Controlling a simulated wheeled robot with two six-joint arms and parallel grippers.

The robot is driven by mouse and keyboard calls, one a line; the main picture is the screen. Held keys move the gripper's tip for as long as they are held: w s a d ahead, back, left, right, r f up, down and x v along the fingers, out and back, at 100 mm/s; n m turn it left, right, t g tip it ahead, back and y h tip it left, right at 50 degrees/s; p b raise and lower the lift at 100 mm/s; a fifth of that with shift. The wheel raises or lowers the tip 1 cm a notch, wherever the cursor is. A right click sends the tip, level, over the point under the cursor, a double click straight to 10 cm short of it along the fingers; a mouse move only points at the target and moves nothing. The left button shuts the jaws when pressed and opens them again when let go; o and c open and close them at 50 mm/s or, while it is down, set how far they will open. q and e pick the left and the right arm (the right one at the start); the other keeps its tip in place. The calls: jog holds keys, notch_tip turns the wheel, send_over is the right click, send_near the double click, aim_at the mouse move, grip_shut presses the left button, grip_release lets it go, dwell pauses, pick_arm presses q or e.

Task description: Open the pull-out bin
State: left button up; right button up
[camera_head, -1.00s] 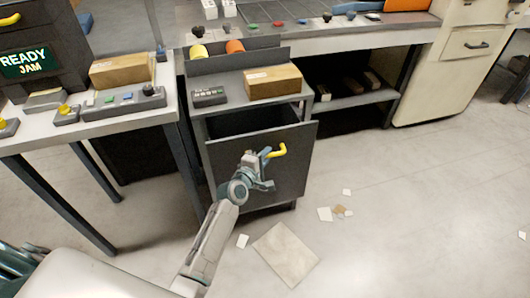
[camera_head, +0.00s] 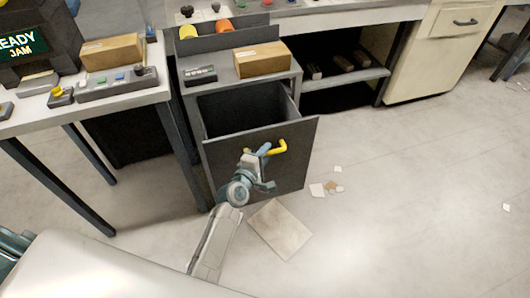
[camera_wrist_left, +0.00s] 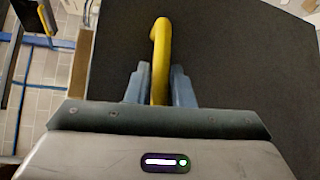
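The pull-out bin (camera_head: 290,170) is a dark grey drawer in a small cabinet, and it stands pulled out with its empty-looking inside showing. Its yellow handle (camera_head: 279,147) is on the front panel. My left gripper (camera_head: 262,153) is at the handle. In the left wrist view the yellow handle (camera_wrist_left: 160,50) runs between the two blue-grey fingers (camera_wrist_left: 160,88), which are closed against it on both sides. My right gripper is not in view.
A cardboard box (camera_head: 262,60) and a small dark keypad (camera_head: 200,75) sit on the cabinet top. A worktable (camera_head: 20,130) stands to the left. Paper scraps and a flat sheet (camera_head: 279,229) lie on the floor. Open floor lies to the right.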

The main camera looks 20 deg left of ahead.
pick_arm(q)
jog(key=v, duration=1)
jog(key=shift+s, duration=0.4)
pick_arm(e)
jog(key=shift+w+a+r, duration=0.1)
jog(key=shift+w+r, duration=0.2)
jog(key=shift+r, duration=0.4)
